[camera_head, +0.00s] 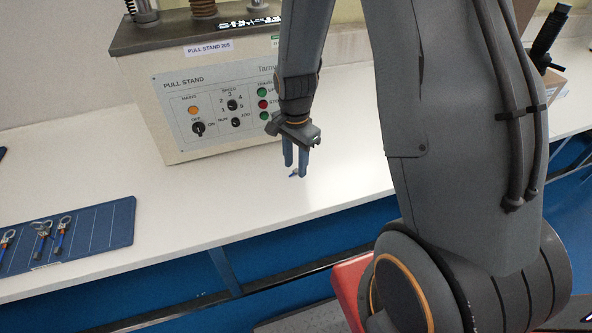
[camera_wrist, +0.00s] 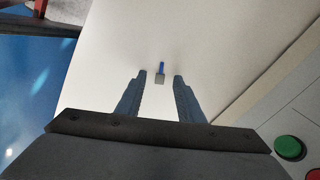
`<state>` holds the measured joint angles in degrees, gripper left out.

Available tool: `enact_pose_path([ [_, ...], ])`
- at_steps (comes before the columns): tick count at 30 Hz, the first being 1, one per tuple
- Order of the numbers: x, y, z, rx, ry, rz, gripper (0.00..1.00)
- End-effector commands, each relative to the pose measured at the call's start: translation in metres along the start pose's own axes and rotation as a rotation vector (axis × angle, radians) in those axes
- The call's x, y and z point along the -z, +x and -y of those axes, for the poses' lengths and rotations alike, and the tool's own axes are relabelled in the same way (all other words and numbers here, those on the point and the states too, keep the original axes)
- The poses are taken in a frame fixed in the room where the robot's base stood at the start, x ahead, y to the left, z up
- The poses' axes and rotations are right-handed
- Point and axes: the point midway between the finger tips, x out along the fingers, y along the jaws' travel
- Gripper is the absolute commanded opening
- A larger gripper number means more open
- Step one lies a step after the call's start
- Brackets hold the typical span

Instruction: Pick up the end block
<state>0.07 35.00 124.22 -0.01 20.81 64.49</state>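The end block is a small grey block with a blue stem, lying on the white bench. In the head view the end block (camera_head: 293,176) is just below my fingertips and partly hidden by them. In the wrist view the end block (camera_wrist: 159,76) lies beyond the fingertips, between their lines. My gripper (camera_head: 296,173) points down over the bench in front of the pull stand. In the wrist view my gripper (camera_wrist: 160,76) shows two blue-grey fingers apart, with nothing held between them. I cannot tell the exact height of the fingertips above the block.
The pull stand machine (camera_head: 215,90) stands behind my gripper, with buttons on its front. A blue mat (camera_head: 100,220) holding several small tools lies on the bench at left. The white bench (camera_head: 200,205) is clear around the block. Its front edge is near.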

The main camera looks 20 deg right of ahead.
Motion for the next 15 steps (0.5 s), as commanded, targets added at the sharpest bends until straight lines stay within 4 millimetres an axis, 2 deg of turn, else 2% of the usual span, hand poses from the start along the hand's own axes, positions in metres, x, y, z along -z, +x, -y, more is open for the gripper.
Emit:
enact_pose_path([
  [4,-0.0001,0.0067,-0.0004,0.0,0.0,0.0,0.34],
  [15,0.0,0.0073,-0.0001,0.0,0.0,0.0,0.34],
])
